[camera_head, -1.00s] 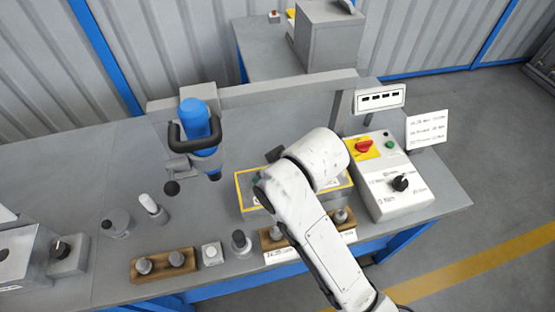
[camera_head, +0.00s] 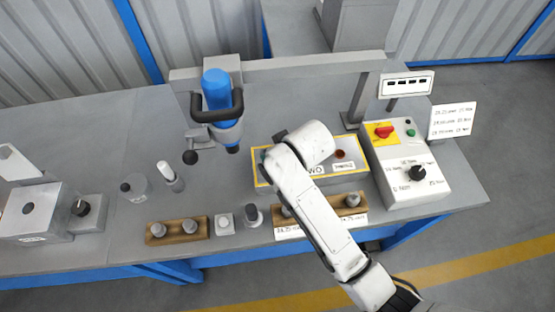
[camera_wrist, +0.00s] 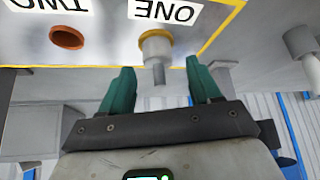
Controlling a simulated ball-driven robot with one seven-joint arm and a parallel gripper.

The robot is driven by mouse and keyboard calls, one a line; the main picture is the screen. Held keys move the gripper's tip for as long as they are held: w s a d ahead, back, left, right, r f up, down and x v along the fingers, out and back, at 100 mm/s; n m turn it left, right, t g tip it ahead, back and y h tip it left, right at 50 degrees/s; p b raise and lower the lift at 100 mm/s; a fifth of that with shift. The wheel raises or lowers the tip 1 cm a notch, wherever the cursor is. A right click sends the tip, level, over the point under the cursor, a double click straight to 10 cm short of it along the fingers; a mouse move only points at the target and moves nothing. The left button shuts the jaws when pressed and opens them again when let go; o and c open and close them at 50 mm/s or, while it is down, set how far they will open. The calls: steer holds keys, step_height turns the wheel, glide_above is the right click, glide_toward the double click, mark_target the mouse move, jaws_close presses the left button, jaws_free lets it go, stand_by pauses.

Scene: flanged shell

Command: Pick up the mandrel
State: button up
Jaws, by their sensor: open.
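The likely mandrel is a grey stepped pin with a brass-coloured collar (camera_wrist: 157,48), by the ONE label in the wrist view. My gripper (camera_wrist: 160,72) is open, with green fingers on either side of the pin's free end in the picture. I see no contact, and cannot tell how deep the pin sits between the fingers. In the head view my white arm hides that end of the yellow-edged box (camera_head: 358,177) and my gripper.
A copper-ringed hole (camera_wrist: 67,37) by TWO is empty. A blue-topped press (camera_head: 217,90) stands left of the box. Wooden blocks (camera_head: 178,240) with knobs line the front edge. A control box (camera_head: 410,185) stands right. Bench at the back left is clear.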

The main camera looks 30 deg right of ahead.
steer(key=shift+c, duration=0.4)
jaws_close()
